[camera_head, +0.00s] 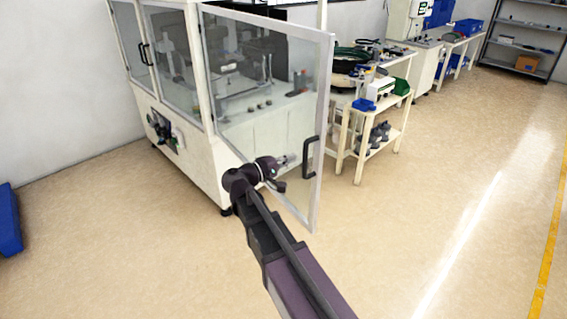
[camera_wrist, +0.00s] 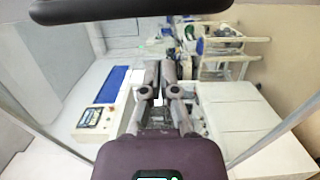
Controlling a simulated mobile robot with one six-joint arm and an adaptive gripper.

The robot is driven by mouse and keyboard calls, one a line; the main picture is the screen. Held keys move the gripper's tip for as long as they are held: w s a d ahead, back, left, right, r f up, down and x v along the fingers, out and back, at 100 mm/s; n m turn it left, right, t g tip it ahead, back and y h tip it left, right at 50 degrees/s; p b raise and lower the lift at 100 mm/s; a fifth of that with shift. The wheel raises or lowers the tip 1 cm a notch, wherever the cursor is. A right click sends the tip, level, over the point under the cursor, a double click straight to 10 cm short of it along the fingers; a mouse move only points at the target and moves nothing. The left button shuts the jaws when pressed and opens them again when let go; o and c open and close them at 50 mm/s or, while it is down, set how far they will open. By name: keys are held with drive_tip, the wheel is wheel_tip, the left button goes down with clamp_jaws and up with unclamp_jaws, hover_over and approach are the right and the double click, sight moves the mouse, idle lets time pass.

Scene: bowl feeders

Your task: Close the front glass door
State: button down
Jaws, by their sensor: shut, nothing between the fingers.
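The front glass door (camera_head: 262,100) is a clear pane in a pale frame. It stands open, swung out from the white machine cabinet (camera_head: 205,160). Its black handle (camera_head: 310,157) is on the free edge; a dark bar that looks like this handle crosses the top of the wrist view (camera_wrist: 130,10). My gripper (camera_head: 287,163) is shut and empty, in front of the pane's lower part and left of the handle. The wrist view shows its fingers together (camera_wrist: 160,70), with frame edges at both sides. I cannot tell whether it touches the glass.
A cream trolley (camera_head: 372,135) with a dark bowl, blue and green bins and grey parts stands behind the door. More benches and a grey shelf (camera_head: 525,40) are at the back right. A blue object (camera_head: 8,220) lies at the left edge. The floor right of the door is clear.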

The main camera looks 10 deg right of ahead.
sight(299, 155)
drive_tip(key=shift+x, duration=1.7)
